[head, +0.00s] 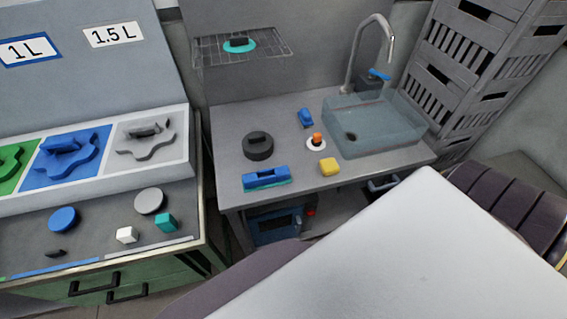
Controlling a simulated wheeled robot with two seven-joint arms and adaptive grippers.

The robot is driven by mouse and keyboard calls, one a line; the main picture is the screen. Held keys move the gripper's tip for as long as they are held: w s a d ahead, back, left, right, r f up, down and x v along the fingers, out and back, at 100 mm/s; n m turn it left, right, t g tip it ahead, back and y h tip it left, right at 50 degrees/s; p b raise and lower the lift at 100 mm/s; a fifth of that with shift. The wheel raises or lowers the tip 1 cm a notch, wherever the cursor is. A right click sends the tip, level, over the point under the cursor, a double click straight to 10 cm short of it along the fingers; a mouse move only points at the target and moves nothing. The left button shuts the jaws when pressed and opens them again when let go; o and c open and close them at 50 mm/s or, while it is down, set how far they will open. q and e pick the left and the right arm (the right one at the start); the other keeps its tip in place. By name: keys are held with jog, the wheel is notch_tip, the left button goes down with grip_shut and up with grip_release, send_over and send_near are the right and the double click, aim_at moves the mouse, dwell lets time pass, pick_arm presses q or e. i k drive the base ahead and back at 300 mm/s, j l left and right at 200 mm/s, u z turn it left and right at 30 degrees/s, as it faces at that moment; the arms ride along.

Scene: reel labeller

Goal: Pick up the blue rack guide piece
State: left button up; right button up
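A blue wavy-edged piece with a raised grip (68,155) lies on the blue panel of the sloped rack (100,190) at the left. A green piece (10,160) sits left of it and a grey piece (146,140) right of it, each on its own panel. Another blue block-like piece on a teal base (266,179) lies at the front of the sink counter, and a small blue piece (305,117) lies farther back. I cannot tell from looks alone which is called the rack guide. Neither of my grippers is in view.
The rack's lower ledge holds a blue disc (63,220), a grey disc (150,201), a white cube (127,235) and a teal cube (166,222). The counter (225,130) holds a black round piece (258,146), a yellow block (328,167) and a sink (370,125). Grey crates (480,60) stand at right.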

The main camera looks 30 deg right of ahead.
aim_at(282, 172)
jog(key=i+z, duration=0.1)
jog(key=z, duration=0.25)
jog(key=j+z, duration=0.1)
jog(key=z, duration=0.3)
jog(key=i+j+z, duration=0.1)
jog(key=z, duration=0.25)
